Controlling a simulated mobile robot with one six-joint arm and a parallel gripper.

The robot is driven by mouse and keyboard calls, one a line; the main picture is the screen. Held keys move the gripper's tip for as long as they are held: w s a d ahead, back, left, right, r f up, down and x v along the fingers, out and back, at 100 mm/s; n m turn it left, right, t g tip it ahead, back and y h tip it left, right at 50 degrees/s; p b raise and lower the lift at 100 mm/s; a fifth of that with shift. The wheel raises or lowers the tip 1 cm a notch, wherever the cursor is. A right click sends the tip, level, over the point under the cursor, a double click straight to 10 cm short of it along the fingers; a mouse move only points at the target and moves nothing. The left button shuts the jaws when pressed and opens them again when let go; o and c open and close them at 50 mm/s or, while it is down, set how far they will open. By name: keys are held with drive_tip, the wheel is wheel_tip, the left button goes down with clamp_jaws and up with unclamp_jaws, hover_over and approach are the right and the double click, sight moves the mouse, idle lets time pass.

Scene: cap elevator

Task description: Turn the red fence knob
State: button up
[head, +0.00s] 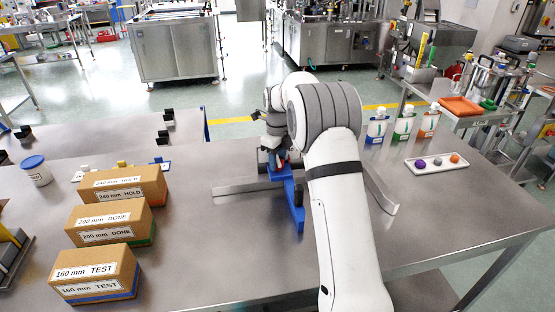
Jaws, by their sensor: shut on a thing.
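A blue fixture (295,205) stands on the steel table near the middle, beside a grey metal bar (240,187). A small patch of red, the red fence knob (281,163), shows at the top of the blue fixture. My gripper (273,160) points down onto this spot and is shut on the knob. My white arm and its wrist hide most of the knob and the right part of the fixture, so the knob's angle cannot be told.
Several bottles (403,123) and a white tray (437,163) with coloured balls are on the right.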

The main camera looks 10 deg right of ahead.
sight(278, 158)
drive_tip(key=shift+r, duration=0.15)
drive_tip(key=o, duration=0.7)
wheel_tip(278, 158, up, 7)
drive_tip(key=shift+f+b, duration=0.1)
drive_tip(key=shift+b, duration=0.3)
drive_tip(key=shift+r, duration=0.45)
